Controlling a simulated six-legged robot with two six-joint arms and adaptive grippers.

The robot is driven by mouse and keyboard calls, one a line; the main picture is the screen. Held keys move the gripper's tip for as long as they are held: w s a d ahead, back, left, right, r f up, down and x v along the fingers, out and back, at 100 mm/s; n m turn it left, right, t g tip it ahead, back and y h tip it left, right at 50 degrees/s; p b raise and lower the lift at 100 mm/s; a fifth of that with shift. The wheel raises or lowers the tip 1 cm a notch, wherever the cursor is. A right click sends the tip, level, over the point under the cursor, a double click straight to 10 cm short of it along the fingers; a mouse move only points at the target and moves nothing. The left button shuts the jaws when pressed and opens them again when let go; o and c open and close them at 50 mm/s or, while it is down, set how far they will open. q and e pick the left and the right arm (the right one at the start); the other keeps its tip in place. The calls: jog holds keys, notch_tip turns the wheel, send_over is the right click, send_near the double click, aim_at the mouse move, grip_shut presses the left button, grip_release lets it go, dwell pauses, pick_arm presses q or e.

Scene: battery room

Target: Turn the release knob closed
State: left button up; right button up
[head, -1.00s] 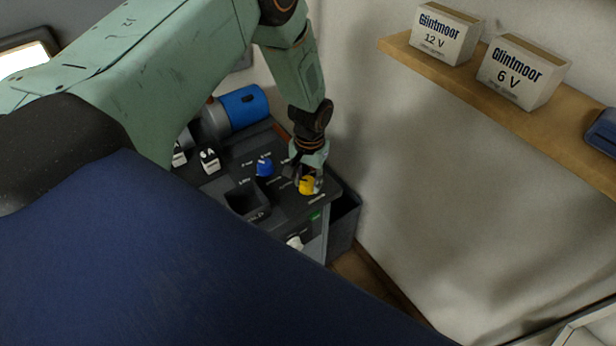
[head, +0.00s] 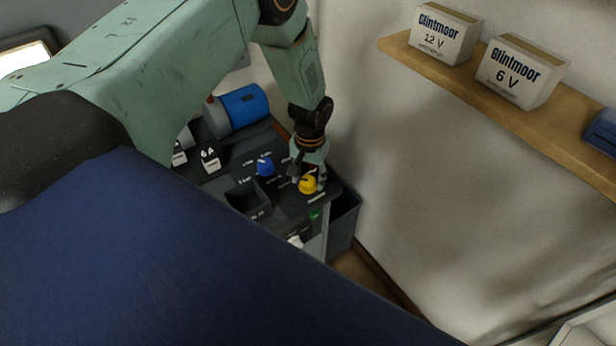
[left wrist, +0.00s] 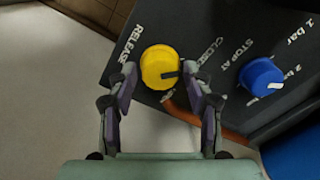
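The release knob is a round yellow knob (head: 308,184) on top of the dark panel. A second label below the knob is partly hidden. My left gripper (head: 309,180) points down over the knob. Its two fingers (left wrist: 160,77) stand open on either side of the knob, with a visible gap to each side. My right gripper is in neither view.
A blue knob (left wrist: 262,77) marked STOP AT sits beside the yellow one. The panel (head: 285,205) also has an open recess (head: 243,198). A blue cylinder (head: 243,106) lies behind. A wall shelf (head: 470,80) with boxes is at right.

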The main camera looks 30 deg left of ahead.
aim_at(309, 181)
pick_arm(q)
jog(key=shift+o, duration=0.7)
jog(key=shift+s, duration=0.1)
jog(key=shift+f, duration=0.1)
notch_tip(309, 181, up, 12)
jog(key=shift+d, duration=0.2)
